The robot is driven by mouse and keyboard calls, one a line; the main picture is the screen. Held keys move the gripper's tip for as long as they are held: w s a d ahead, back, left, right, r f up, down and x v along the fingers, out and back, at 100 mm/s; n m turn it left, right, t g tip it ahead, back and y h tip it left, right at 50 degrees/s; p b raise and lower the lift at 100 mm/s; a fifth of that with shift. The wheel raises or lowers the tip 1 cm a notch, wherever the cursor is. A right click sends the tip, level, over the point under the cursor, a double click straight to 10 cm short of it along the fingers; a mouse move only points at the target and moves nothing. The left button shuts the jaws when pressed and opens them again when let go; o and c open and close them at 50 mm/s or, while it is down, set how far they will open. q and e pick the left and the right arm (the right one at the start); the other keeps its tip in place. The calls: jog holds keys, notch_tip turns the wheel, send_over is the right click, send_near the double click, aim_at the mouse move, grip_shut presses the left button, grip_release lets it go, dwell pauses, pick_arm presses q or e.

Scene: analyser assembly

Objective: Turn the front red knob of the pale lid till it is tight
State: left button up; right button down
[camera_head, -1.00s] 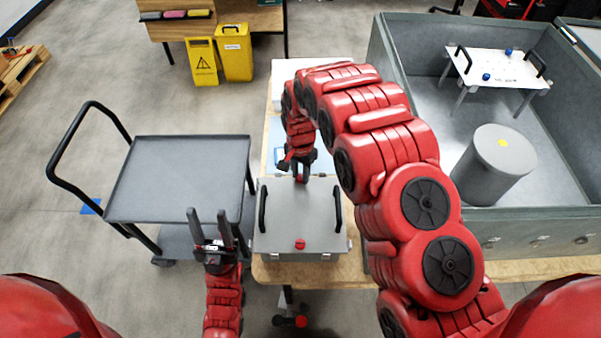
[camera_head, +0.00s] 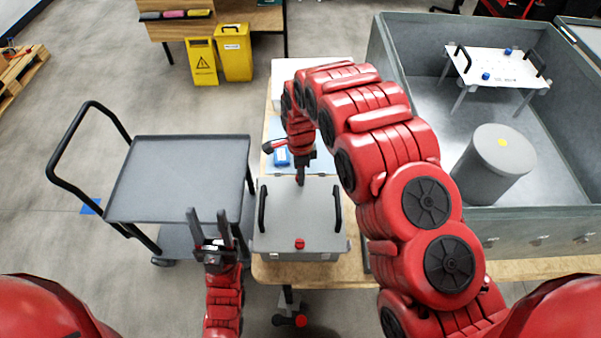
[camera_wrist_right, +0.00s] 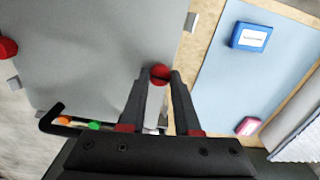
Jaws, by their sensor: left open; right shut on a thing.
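The pale grey lid (camera_head: 280,215) lies on the table with a black handle on its left and right sides. One red knob (camera_head: 299,244) sits at its near edge, clear of both grippers. It also shows at the left edge of the right wrist view (camera_wrist_right: 7,48). My right gripper (camera_head: 300,180) is over the lid's far edge, pointing down. In the right wrist view its fingers (camera_wrist_right: 160,82) are shut on another red knob (camera_wrist_right: 160,72). My left gripper (camera_head: 217,220) is open and empty, left of the lid.
A grey cart (camera_head: 180,180) stands to the left. Behind the lid, a blue mat (camera_wrist_right: 222,85) holds a blue box (camera_wrist_right: 251,37) and a pink box (camera_wrist_right: 248,126). A large grey bin (camera_head: 540,212) with a cylinder (camera_head: 490,165) and a white stand (camera_head: 500,68) is to the right.

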jog(key=m, duration=0.6)
jog(key=shift+w+r+m, duration=0.25)
jog(key=shift+w+m, duration=0.05)
jog(key=shift+w, duration=0.05)
jog(key=m, duration=0.2)
jog(key=shift+a+m, duration=0.1)
jog(key=shift+m, duration=0.2)
jog(key=shift+r+m, duration=0.15)
jog(key=shift+m, duration=0.85)
jog(key=shift+m+p, duration=0.7)
jog(key=shift+p, duration=0.1)
jog(key=shift+a+r+m+p, duration=0.1)
jog(key=shift+m+p, duration=0.6)
jog(key=shift+p, duration=0.1)
jog(key=m+p, duration=0.2)
jog(key=p, duration=0.1)
jog(key=shift+d, duration=0.2)
jog(key=shift+s+f+m+p, duration=0.1)
jog(key=shift+f+m+p, duration=0.15)
jog(key=shift+m+p, duration=0.2)
jog(key=shift+s+f, duration=0.1)
jog(key=shift+f, duration=0.05)
